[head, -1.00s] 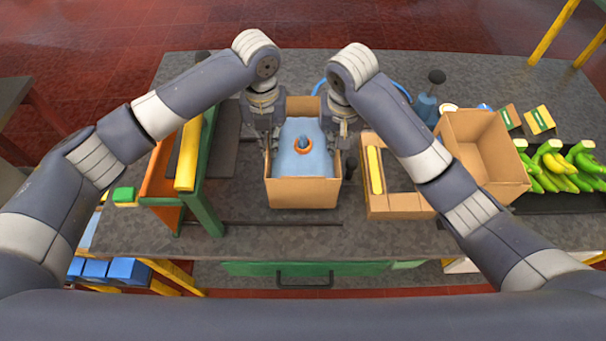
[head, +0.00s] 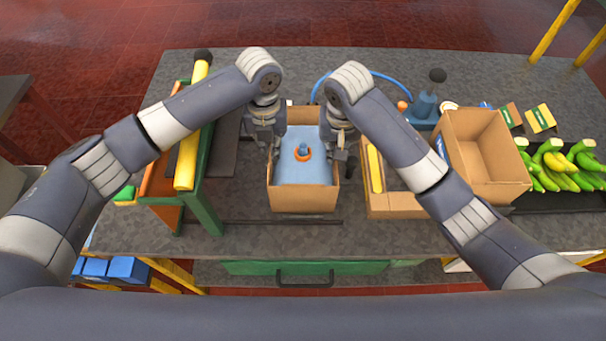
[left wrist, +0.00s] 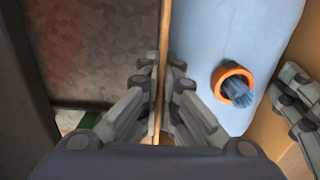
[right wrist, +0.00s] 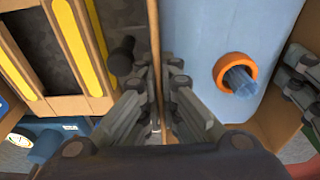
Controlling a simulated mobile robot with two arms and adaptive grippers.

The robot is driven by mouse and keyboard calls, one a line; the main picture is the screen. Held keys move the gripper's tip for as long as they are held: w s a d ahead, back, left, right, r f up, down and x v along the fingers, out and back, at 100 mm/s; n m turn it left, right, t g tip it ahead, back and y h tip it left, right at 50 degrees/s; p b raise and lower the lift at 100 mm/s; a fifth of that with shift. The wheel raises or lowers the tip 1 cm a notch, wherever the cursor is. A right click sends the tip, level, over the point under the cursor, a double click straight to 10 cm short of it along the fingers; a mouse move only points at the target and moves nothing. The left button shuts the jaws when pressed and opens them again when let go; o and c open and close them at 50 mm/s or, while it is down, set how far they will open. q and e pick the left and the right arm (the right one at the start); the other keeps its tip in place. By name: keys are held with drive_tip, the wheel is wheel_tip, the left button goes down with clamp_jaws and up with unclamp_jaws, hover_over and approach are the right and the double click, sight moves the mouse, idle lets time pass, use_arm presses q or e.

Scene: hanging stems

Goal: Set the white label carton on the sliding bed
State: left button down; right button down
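An open cardboard carton (head: 302,200) stands at the middle of the bench, with a light-blue filling (head: 303,172) and an orange ring with a blue spout (head: 303,152) inside. No white label shows on its visible faces. My left gripper (head: 272,150) is shut on its left wall, which runs between the fingers in the left wrist view (left wrist: 162,100). My right gripper (head: 338,150) is shut on its right wall, seen also in the right wrist view (right wrist: 155,100). I cannot tell whether the carton touches the bench. The sliding bed is not clearly identifiable; a dark flat plate (head: 227,150) lies left of the carton.
A green and orange frame with a yellow bar (head: 187,155) stands at the left. An open tray with a yellow strip (head: 395,205) and another empty carton (head: 485,150) stand at the right. Bananas (head: 560,165) lie far right. A blue device (head: 424,108) stands behind.

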use_arm(q)
drive_tip(key=shift+a+f, duration=0.15)
drive_tip(key=shift+f, duration=0.1)
use_arm(e)
drive_tip(key=shift+d+f, duration=0.2)
use_arm(q)
drive_tip(key=c, duration=1.8)
unclamp_jaws()
drive_tip(key=shift+s, duration=0.1)
use_arm(e)
drive_tip(key=c, duration=1.8)
unclamp_jaws()
drive_tip(key=shift+s, duration=0.1)
drive_tip(key=shift+a, duration=0.1)
use_arm(q)
wheel_tip(320, 180, up, 12)
drive_tip(key=shift+f, duration=0.2)
drive_tip(key=shift+r, duration=0.2)
drive_tip(key=shift+d, duration=0.2)
use_arm(e)
drive_tip(key=r, duration=0.3)
drive_tip(key=s+r, duration=0.1)
drive_tip(key=r, duration=0.7)
drive_tip(key=shift+s+r, duration=0.2)
drive_tip(key=shift+s, duration=0.05)
use_arm(q)
drive_tip(key=shift+a, duration=0.1)
use_arm(e)
drive_tip(key=shift+s+r, duration=0.15)
drive_tip(key=shift+r, duration=0.1)
